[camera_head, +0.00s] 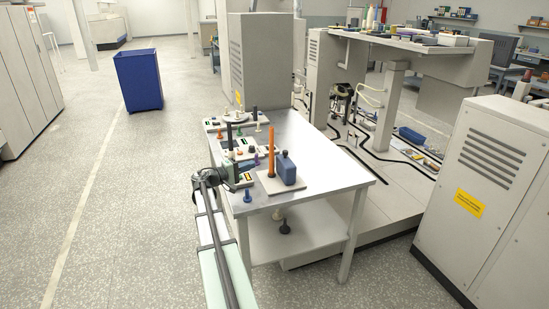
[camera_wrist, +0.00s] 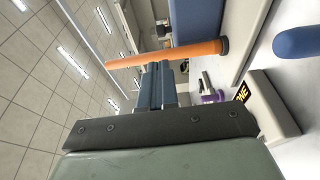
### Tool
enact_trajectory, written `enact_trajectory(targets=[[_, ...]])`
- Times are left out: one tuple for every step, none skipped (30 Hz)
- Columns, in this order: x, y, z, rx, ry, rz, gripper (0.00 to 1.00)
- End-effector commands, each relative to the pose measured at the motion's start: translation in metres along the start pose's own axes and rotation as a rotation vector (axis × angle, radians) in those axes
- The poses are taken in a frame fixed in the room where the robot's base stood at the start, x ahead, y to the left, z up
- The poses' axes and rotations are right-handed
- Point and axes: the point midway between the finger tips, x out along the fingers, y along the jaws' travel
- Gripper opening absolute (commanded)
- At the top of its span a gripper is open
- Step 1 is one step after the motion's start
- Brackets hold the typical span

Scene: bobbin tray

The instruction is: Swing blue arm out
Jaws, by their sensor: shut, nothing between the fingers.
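A tall blue block (camera_head: 289,170) stands upright on a pale base plate (camera_head: 268,189), beside an orange post (camera_head: 271,150). I cannot tell whether this block is the blue arm. In the wrist view, a blue surface (camera_wrist: 195,20) lies beyond the orange post (camera_wrist: 165,53), which looks sideways there. My gripper (camera_head: 246,178) is over the table's left side, left of the post. In the wrist view its fingers (camera_wrist: 155,72) are together and empty, with their tips close to the post; contact cannot be told.
A small blue peg (camera_head: 248,196) stands near the table's left edge and shows rounded at right in the wrist view (camera_wrist: 298,42). A purple piece (camera_wrist: 212,97) and a yellow-black label (camera_wrist: 242,92) are near the fingers. Several pegs crowd the far end. The table's front right (camera_head: 335,180) is clear.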

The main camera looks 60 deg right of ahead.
Motion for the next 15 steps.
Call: enact_trajectory(targets=[[0.001, 0.000, 0.000, 0.000, 0.000, 0.000, 0.00], [0.002, 0.000, 0.000, 0.000, 0.000, 0.000, 0.00], [0.003, 0.000, 0.000, 0.000, -0.001, 0.000, 0.00], [0.005, 0.000, 0.000, 0.000, -0.001, 0.000, 0.00], [0.007, 0.000, 0.000, 0.000, -0.001, 0.000, 0.00], [0.011, 0.000, 0.000, 0.000, -0.002, 0.000, 0.00], [0.014, 0.000, 0.000, 0.000, -0.002, 0.000, 0.00], [0.018, 0.000, 0.000, 0.000, -0.002, 0.000, 0.00], [0.024, 0.000, 0.000, 0.000, -0.002, 0.000, 0.00], [0.029, 0.000, 0.000, 0.000, -0.002, 0.000, 0.00], [0.035, 0.000, -0.001, 0.000, -0.002, 0.000, 0.00], [0.042, 0.000, -0.001, 0.000, -0.003, 0.001, 0.00], [0.047, 0.000, -0.001, 0.000, -0.003, 0.001, 0.00], [0.052, 0.000, -0.001, 0.000, -0.002, 0.001, 0.00], [0.060, 0.000, -0.001, 0.000, -0.002, 0.001, 0.00]])
